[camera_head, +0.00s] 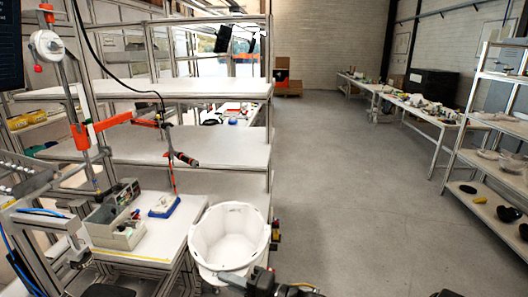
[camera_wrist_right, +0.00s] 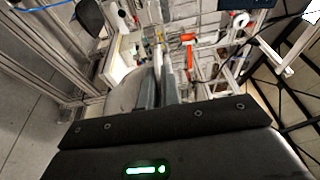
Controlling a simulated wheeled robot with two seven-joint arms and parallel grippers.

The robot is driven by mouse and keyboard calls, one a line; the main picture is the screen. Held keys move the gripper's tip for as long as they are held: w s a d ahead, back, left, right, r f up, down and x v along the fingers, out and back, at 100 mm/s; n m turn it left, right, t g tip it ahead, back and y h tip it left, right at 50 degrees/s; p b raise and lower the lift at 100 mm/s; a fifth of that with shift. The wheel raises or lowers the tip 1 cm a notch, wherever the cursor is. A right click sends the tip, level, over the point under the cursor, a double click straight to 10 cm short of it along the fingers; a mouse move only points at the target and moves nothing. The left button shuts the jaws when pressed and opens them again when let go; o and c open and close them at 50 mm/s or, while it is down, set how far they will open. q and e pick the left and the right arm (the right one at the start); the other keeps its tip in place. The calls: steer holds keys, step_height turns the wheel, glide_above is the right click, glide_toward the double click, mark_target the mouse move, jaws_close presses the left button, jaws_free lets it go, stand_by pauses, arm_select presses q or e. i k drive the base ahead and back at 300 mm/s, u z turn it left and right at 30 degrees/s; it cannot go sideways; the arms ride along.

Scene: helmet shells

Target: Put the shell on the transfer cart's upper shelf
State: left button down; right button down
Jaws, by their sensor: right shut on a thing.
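The white shell (camera_head: 230,235) is at the bottom centre of the head view, its open side up and its hollow inside showing. My right gripper (camera_head: 240,279) is at its near rim, shut on it. In the right wrist view, the fingers (camera_wrist_right: 158,88) are closed together beside the shell's pale wall (camera_wrist_right: 128,92). The shell overlaps the right edge of the white worktable in the picture; I cannot tell whether it touches. My left gripper is not in view. I cannot tell for certain which shelving is the transfer cart.
A worktable (camera_head: 150,245) at left carries grey bins (camera_head: 115,227) and a blue-white item (camera_head: 165,205). White shelves (camera_head: 190,150) rise behind it, with a hanging tool (camera_head: 182,158) in front. A rack (camera_head: 475,165) with clear and black bowls stands at right. The floor (camera_head: 350,200) between is clear.

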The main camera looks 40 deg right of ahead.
mark_target(229, 143)
steer(key=z, duration=2.1)
steer(key=i, duration=1.75)
steer(key=u, duration=2.45)
